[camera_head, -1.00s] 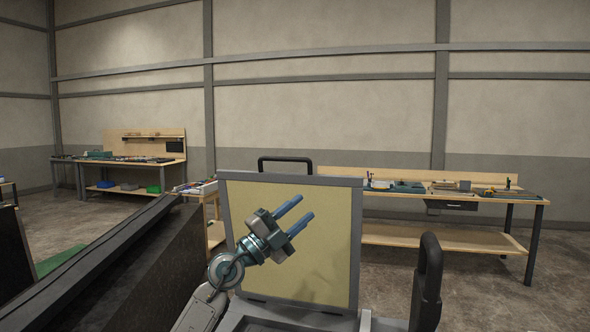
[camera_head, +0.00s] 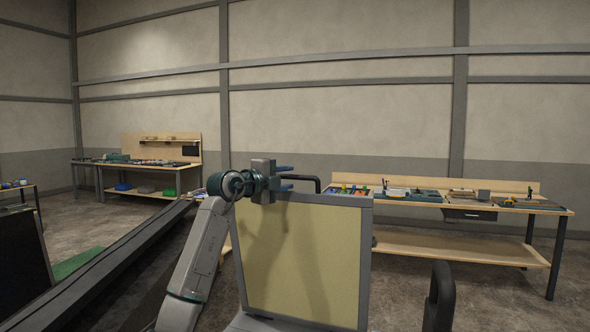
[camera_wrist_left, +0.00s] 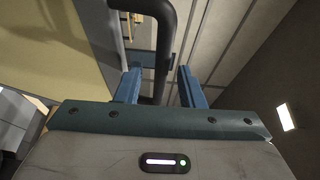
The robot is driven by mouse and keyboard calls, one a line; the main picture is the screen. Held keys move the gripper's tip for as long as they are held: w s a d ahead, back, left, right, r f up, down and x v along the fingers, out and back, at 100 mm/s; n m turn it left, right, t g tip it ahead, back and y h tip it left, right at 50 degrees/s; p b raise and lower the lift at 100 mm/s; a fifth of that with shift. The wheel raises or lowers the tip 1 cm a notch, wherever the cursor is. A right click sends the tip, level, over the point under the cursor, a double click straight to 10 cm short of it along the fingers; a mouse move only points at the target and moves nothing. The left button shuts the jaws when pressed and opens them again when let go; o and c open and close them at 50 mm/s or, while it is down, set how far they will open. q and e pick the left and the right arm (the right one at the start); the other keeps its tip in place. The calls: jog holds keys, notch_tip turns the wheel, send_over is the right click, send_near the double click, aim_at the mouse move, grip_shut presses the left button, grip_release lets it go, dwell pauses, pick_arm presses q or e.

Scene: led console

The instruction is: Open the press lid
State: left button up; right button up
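The press lid (camera_head: 303,255) stands raised, a grey-framed panel with a yellowish face, in the middle of the head view. Its black handle (camera_head: 309,179) shows behind the top edge, partly hidden by my left gripper. My left gripper (camera_head: 286,174) is at the lid's top left corner, fingers pointing right toward the handle. In the left wrist view the two blue fingers (camera_wrist_left: 159,86) are apart, and the dark handle bar (camera_wrist_left: 167,40) runs down into the gap between them. I cannot tell whether they touch it. My right gripper is not in view.
A black upright handle (camera_head: 440,295) stands at the lower right. A long dark slanted bar (camera_head: 95,270) lies to the left. Workbenches with tools stand farther back at the right (camera_head: 450,200) and left (camera_head: 140,162). Floor between them is open.

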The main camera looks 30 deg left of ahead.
pick_arm(q)
jog(key=w, duration=0.1)
jog(key=w+p, duration=0.1)
jog(key=w, duration=0.1)
jog(key=shift+w+d, duration=0.2)
jog(key=shift+d, duration=0.1)
jog(key=shift+w, duration=0.25)
jog(key=shift+f, duration=0.1)
grip_shut()
